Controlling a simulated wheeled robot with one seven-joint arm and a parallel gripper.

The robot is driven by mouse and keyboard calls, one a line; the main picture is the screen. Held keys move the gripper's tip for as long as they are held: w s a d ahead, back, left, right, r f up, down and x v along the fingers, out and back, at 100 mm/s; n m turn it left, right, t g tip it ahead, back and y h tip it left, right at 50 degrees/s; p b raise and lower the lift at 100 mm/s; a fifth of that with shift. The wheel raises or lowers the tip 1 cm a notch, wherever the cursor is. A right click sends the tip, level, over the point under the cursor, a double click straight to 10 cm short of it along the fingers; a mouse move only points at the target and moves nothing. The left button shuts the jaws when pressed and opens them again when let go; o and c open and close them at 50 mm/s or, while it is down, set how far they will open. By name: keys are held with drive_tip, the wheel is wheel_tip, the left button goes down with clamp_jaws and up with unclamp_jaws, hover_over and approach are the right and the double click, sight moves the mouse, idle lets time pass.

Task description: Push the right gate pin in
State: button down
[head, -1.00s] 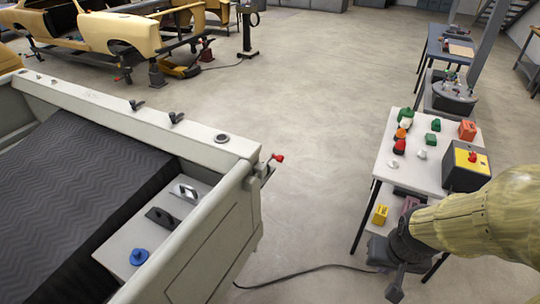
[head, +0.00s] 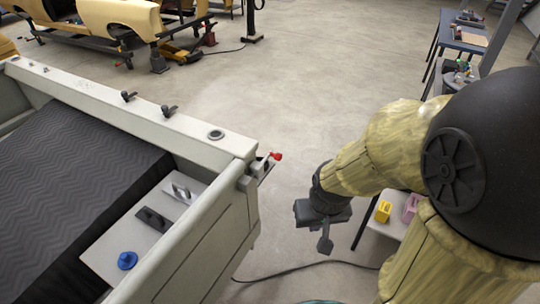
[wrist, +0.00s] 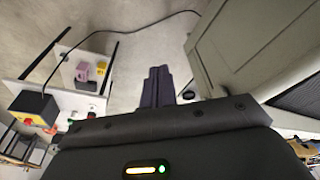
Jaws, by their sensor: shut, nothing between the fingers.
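The right gate pin (head: 275,156) has a red knob and sits in a metal bracket (head: 262,168) at the right corner of the pale truck bed, by the tailgate (head: 205,245). It sticks out to the right in the head view. My gripper (head: 325,246) is shut and empty. It hangs over the floor to the right of the tailgate and below the pin in the picture, apart from both. In the wrist view my shut fingers (wrist: 158,84) point over the floor, with a pale panel of the truck at the right. The pin cannot be made out there.
A white table with a yellow block (head: 382,211) and a pink block (head: 411,207) stands right of my gripper, partly behind my arm. A cable (head: 300,265) lies on the floor. The floor (head: 310,105) beyond the pin is clear.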

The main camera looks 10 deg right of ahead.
drive_tip(key=shift+w+a, duration=0.1)
idle(0.3)
drive_tip(key=w+a+f+m+t+y+b, duration=0.1)
drive_tip(key=w+a+f+m+y+b, duration=0.2)
drive_tip(key=w+f+m+y+b, duration=0.9)
drive_tip(key=w+d+f+m+t+h+b, duration=0.1)
drive_tip(key=w+d+t, duration=0.4)
drive_tip(key=w, duration=0.5)
drive_tip(key=w+d+f+m+t+h+b, duration=0.1)
drive_tip(key=w+d+t+b, duration=0.4)
drive_tip(key=w, duration=0.5)
drive_tip(key=shift+w+d+f+m+h+b, duration=0.2)
drive_tip(key=shift+d+f+m+h+b, duration=0.35)
drive_tip(key=shift+m, duration=0.55)
